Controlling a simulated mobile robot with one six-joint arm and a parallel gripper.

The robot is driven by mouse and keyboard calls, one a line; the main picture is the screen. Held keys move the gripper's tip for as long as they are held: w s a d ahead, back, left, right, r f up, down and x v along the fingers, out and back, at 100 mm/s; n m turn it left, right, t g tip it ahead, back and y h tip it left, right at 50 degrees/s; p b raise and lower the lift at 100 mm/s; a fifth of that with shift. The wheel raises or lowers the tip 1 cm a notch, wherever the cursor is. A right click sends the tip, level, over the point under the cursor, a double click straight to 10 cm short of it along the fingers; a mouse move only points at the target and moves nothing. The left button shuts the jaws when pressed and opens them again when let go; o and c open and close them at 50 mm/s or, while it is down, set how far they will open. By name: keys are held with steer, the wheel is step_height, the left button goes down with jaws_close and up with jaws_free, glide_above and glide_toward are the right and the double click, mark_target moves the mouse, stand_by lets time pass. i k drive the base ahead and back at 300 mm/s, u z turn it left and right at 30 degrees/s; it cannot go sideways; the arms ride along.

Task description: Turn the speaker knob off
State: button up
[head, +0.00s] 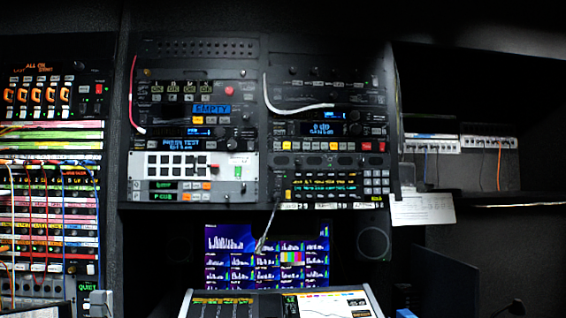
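A round dark speaker (374,243) is set in the black wall to the right of the monitor screen. A second, dimmer speaker (180,246) is to the left of that screen. I cannot tell which knob belongs to the speakers. Small knobs show on the rack panels, including one (354,129) on the right-hand unit, but they are too small to read a position. A small dark shape (517,307) at the lower right may be a knob; it is too dark to tell. My gripper is not in view.
Rack panels (195,47) with lit buttons fill the middle. A patch bay (48,180) with hanging cables is at left. A multi-view screen (228,268) stands behind a tilted console (280,293) and a thin gooseneck (268,228). A dark shelf (500,198) is at right.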

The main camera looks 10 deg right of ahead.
mark_target(298, 160)
steer(key=z, duration=0.45)
steer(key=k, duration=0.15)
steer(key=u, duration=2.55)
steer(key=k, duration=0.2)
steer(key=u, duration=2.2)
steer(key=k, duration=1.2)
steer(key=u, duration=0.2)
